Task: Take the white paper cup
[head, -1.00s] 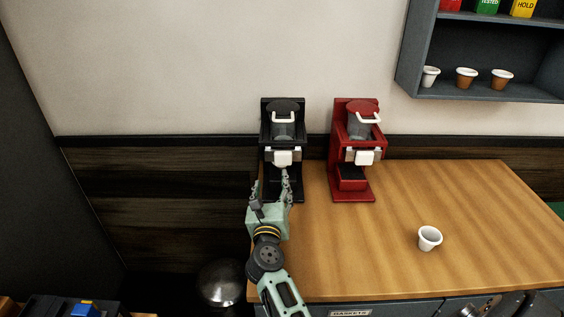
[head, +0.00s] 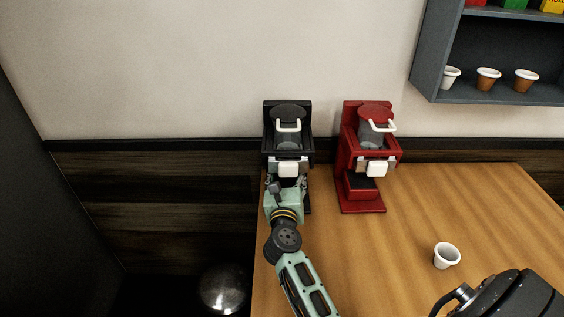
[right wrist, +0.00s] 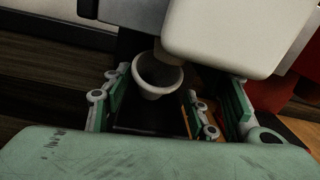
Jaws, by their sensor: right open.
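A white cup (right wrist: 158,92) stands in the black brewer (head: 288,115), under its white front part, in the right wrist view. The head view hides this cup behind my gripper. My right gripper (right wrist: 168,95) is open, with its fingers on either side of the cup; I cannot tell whether they touch it. In the head view my right gripper (head: 287,190) is at the front of the black brewer. A second white cup (head: 446,256) stands upright on the wooden table. My left gripper is not in view.
A red brewer (head: 366,190) stands close to the right of the black one. The wooden table (head: 480,205) is mostly bare. A grey wall shelf (head: 432,60) at the upper right holds a white cup and brown cups.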

